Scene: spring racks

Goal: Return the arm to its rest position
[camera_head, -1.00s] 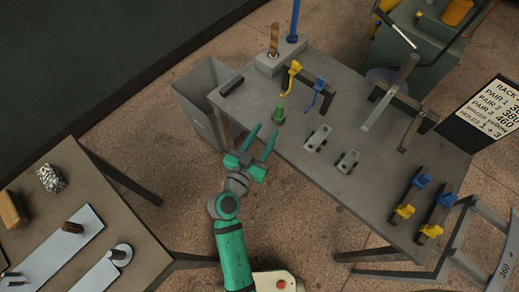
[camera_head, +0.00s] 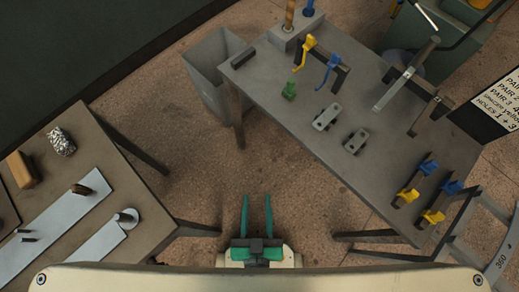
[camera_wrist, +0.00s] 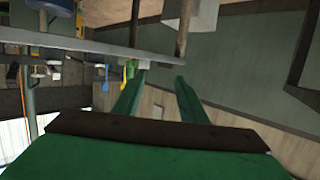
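My gripper (camera_head: 257,216) is at the bottom middle of the head view, drawn in close to my body. Its two green fingers are apart, parallel and point away from me, with only floor between them. In the wrist view the open fingers (camera_wrist: 157,98) also show nothing held. The gripper is clear of both tables. The rest of my arm is mostly hidden behind my pale body edge.
A brown table (camera_head: 132,240) is at the left. The floor between is free.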

